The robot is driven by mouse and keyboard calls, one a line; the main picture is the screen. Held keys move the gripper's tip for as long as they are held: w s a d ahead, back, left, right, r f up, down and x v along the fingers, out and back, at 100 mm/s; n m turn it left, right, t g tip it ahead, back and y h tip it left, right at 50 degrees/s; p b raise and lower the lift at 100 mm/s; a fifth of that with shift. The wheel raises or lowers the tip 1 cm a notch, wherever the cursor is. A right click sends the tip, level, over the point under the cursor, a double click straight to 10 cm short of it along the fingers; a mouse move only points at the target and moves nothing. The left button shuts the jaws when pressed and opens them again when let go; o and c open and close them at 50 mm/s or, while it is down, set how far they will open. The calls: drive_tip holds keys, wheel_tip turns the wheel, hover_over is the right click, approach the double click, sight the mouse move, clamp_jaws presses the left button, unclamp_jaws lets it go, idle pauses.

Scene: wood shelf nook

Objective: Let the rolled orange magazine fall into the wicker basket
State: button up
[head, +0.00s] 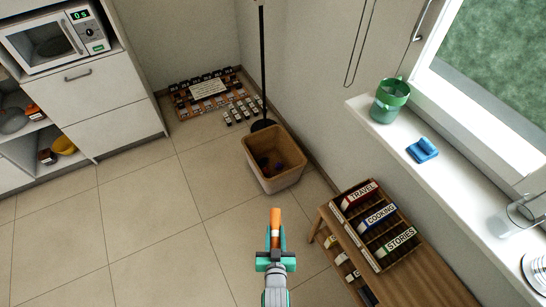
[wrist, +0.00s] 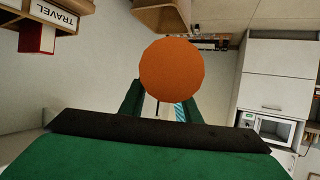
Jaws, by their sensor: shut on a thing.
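The rolled orange magazine (head: 275,219) is shut between the fingers of my gripper (head: 276,243), pointing up the picture in the head view. In the wrist view its round orange end (wrist: 178,70) hides most of the space between my green fingers. The wicker basket (head: 262,178) stands on the tiled floor, above and slightly left of the magazine's tip in the head view. A clear strip of floor shows between them there. The basket is open, with a few small dark things inside. A tan shape at the top of the wrist view (wrist: 150,18) looks like the basket.
A wooden bench (head: 425,283) with a rack labelled TRAVEL, COOKING and STORIES (head: 377,216) stands right of my gripper. A dark pole (head: 263,70) rises behind the basket. A window sill (head: 440,165) holds a green container (head: 389,101) and a blue object (head: 422,150). Floor at left is clear.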

sight(272, 216)
drive_tip(key=w, duration=0.4)
drive_tip(key=w+a+f, duration=0.1)
drive_tip(key=w, duration=0.2)
drive_tip(key=shift+w, duration=0.1)
